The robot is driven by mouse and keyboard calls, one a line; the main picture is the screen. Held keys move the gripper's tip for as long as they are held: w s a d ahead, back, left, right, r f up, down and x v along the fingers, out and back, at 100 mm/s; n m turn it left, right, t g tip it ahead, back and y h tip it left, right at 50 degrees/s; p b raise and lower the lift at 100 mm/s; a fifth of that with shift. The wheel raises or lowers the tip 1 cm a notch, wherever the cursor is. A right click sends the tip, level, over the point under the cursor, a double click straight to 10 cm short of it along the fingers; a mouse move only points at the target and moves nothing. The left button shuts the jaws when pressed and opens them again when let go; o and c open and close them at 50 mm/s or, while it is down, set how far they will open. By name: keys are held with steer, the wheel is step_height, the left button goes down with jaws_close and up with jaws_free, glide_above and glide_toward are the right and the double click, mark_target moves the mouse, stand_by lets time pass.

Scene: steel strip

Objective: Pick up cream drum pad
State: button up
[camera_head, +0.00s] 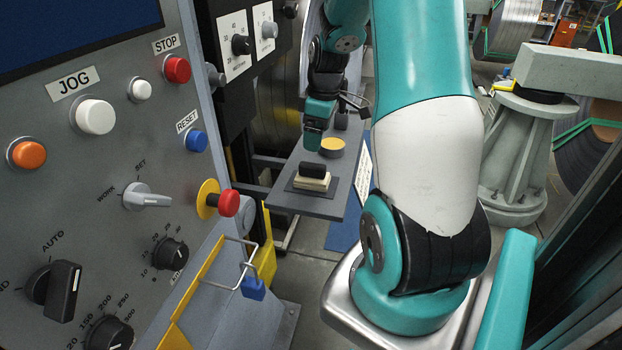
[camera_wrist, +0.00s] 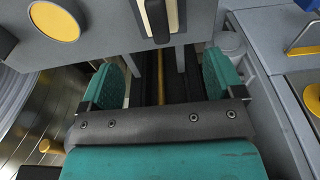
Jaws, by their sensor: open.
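The cream drum pad (camera_head: 311,182) is a cream block with a black handle on top. It sits on a dark mat on the grey shelf (camera_head: 322,208), near the shelf's front end. In the wrist view the drum pad (camera_wrist: 146,20) is at the top edge, partly cut off. My gripper (camera_wrist: 163,78) is open and empty, its two teal fingers spread apart. The pad lies ahead of the fingers, not between them. In the head view my gripper (camera_head: 312,137) is above the shelf's left side, behind the pad.
A dark round tin with a yellow top (camera_head: 332,146) stands behind the pad and also shows in the wrist view (camera_wrist: 54,21). The control panel (camera_head: 110,200) fills the left of the head view. A yellow-edged wire handle (camera_head: 243,265) juts out below it.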

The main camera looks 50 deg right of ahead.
mark_target(312, 164)
steer(key=f, duration=0.5)
steer(key=shift+w+a+f, duration=0.2)
steer(key=shift+w+a, duration=0.05)
steer(key=shift+w, duration=0.1)
steer(key=shift+w+f, duration=0.2)
steer(key=shift+f, duration=1.4)
steer(key=shift+w+f, duration=0.15)
steer(key=shift+f, duration=1.4)
steer(key=c, duration=1)
